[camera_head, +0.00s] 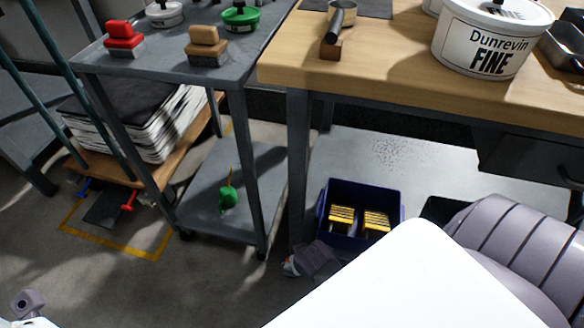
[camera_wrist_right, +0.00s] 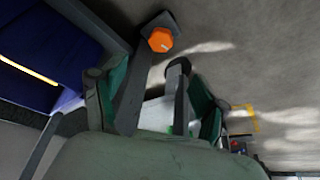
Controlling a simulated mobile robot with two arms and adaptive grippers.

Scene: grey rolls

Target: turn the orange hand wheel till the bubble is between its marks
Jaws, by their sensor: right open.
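The orange hand wheel (camera_wrist_right: 160,39) sits at the foot of a dark leg in the right wrist view, close to the floor. My right gripper (camera_wrist_right: 137,75) is open, its two fingers apart on either side of that leg. The wheel lies beyond the fingertips, and I see no contact with it. In the head view my white right arm (camera_head: 400,285) covers the lower middle, and the orange wheel does not show there. I cannot make out a bubble or its marks in either view. My left gripper is not clearly in view.
A blue bin (camera_head: 325,212) holding yellow-striped packs stands beside the bench leg (camera_head: 299,150). A grey trolley (camera_head: 85,62) stands to its left, with a green object (camera_head: 228,197) on its lower shelf. A white tub (camera_head: 480,45) is on the wooden bench top.

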